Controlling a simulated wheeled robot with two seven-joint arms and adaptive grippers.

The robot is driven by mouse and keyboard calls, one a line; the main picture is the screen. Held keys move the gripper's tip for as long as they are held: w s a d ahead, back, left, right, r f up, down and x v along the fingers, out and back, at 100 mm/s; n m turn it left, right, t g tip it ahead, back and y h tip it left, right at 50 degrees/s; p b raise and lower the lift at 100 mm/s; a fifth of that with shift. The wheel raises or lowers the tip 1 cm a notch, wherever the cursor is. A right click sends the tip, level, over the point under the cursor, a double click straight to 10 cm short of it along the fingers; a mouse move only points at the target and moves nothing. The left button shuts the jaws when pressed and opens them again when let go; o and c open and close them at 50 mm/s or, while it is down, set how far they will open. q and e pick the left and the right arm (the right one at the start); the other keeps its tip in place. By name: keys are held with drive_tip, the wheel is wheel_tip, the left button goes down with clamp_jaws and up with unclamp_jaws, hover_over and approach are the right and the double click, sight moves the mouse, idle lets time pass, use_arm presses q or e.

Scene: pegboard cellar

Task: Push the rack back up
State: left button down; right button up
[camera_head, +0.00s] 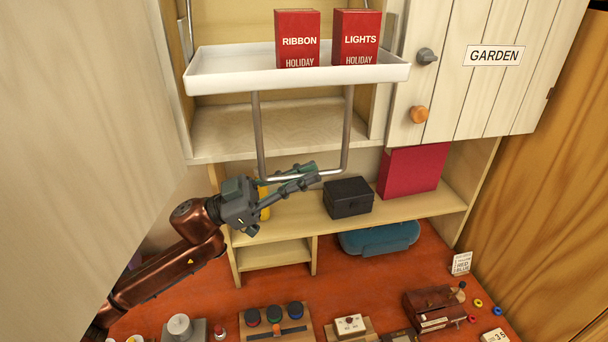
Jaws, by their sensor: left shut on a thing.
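The rack is a white tray (230,83) pulled out in front of the upper cupboard opening. A grey U-shaped metal handle (345,140) hangs below it. Two red boxes stand on the tray: the RIBBON box (297,40) and the LIGHTS box (356,38). My left gripper (306,176) comes in from the lower left and is shut on the low crossbar of the handle, near its middle. The fingers hide part of the bar. My right gripper is not in view.
A lower shelf holds a black box (347,197) and a red box (413,170). A white GARDEN door (470,90) is at the right of the tray. A pale panel (70,130) fills the left. The red worktop (300,285) below carries a blue case (378,238) and several devices.

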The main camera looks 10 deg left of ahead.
use_arm(q)
drive_tip(key=shift+r, duration=0.1)
idle(0.3)
drive_tip(key=w+r+p, duration=0.1)
drive_tip(key=r, duration=0.1)
drive_tip(key=w+a+r+p, duration=0.1)
drive_tip(key=p, duration=0.1)
drive_tip(key=shift+w+r+p, duration=0.3)
drive_tip(key=shift+w+r, duration=0.05)
drive_tip(key=shift+r, duration=0.05)
drive_tip(key=c, duration=2)
unclamp_jaws()
drive_tip(key=shift+a, duration=0.1)
drive_tip(key=shift+s, duration=0.1)
